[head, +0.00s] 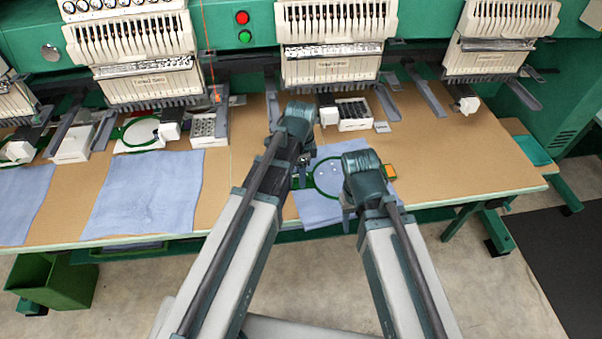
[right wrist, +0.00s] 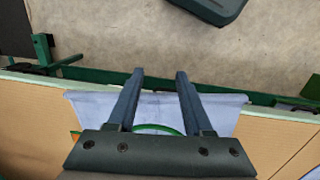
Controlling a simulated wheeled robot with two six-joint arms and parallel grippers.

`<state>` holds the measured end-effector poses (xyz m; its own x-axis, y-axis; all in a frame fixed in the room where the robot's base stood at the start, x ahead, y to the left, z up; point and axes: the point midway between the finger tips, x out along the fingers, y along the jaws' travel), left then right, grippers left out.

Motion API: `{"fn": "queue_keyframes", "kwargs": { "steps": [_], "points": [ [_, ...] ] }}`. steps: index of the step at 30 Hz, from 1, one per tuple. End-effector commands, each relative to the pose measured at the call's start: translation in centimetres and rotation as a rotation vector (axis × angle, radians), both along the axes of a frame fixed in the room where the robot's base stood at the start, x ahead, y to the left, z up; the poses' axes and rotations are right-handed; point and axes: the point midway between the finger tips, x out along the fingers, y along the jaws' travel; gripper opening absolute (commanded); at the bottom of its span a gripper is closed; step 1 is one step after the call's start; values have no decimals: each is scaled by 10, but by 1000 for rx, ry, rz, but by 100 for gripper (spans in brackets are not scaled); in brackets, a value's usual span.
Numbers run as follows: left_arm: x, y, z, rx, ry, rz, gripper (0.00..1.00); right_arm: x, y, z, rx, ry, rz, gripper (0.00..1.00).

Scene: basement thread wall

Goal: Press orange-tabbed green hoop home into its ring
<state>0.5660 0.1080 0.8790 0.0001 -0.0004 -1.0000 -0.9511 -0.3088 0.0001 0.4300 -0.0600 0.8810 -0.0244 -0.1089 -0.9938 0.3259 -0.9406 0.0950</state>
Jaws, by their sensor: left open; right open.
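A green hoop (head: 315,181) lies on a blue cloth (head: 316,211) near the table's front edge, and its arc also shows in the right wrist view (right wrist: 160,129). An orange tab (head: 390,172) shows at its right side, partly behind my right arm. I cannot tell the hoop from its ring, or how deep it sits. My left gripper (head: 301,181) is at the hoop's left side, mostly hidden under its wrist; contact cannot be judged. My right gripper (right wrist: 160,72) is open and empty, over the cloth near the hoop's front right; in the head view its wrist hides part of the hoop.
White embroidery heads (head: 335,45) on a green machine overhang the table's back. A white tray (head: 354,113) stands behind the hoop. Another green hoop (head: 124,128) and blue cloths (head: 146,195) lie to the left. The brown table (head: 455,150) is clear at the right. A green bin (head: 62,282) stands on the floor.

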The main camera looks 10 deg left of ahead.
Motion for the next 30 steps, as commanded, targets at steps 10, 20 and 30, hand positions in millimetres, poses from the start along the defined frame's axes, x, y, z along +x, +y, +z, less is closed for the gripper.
{"fn": "queue_keyframes", "kwargs": {
  "steps": [10, 20, 30],
  "points": [
    [0, 0, 8, 0, 0, 0, 52, 0, 0, 8, 0, 0, 0, 51],
    [0, 0, 47, 0, 0, 0, 52, 0, 0, 47, 0, 0, 0, 51],
    [0, 0, 100, 0, 0, 0, 52, 0, 0, 100, 0, 0, 0, 51]
  ]
}}
